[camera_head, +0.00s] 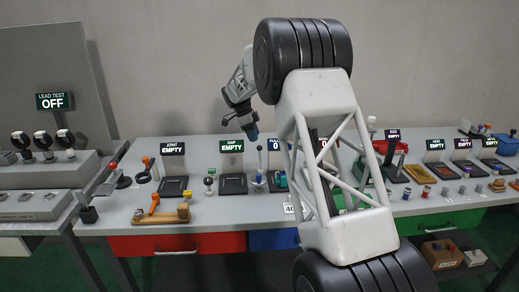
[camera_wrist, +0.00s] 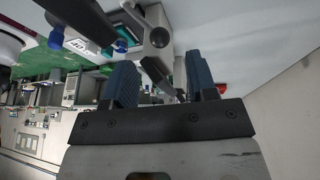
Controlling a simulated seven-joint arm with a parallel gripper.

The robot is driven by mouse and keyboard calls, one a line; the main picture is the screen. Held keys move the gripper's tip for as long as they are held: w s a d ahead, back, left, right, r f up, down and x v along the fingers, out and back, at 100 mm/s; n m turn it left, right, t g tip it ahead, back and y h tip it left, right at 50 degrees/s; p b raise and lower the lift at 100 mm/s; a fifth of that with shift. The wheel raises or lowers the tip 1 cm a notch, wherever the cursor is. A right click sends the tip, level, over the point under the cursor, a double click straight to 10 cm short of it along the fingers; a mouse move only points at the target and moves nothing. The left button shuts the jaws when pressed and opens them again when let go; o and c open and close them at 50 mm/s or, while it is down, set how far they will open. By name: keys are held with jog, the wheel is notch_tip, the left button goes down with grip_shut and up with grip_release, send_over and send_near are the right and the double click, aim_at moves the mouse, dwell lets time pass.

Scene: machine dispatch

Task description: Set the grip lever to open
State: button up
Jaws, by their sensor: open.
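My gripper (camera_head: 252,131) hangs above the middle of the bench in the head view, pointing down. In the wrist view its two blue ribbed fingers (camera_wrist: 162,82) stand apart, with no object clearly held. In the wrist view a grey block with a dark bar (camera_wrist: 157,38) shows beyond the fingers. No readable label marks the grip lever, so I cannot tell if this upright lever is it.
Black trays (camera_head: 233,184) stand below display signs, one reading "0" (camera_head: 274,144). A wooden block with an orange handle (camera_head: 160,212) is at the front left. A red-knobbed lever (camera_head: 112,167) stands farther left. My arm hides part of the bench right of centre.

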aim_at(260, 147)
jog(key=shift+x, duration=3.3)
grip_shut()
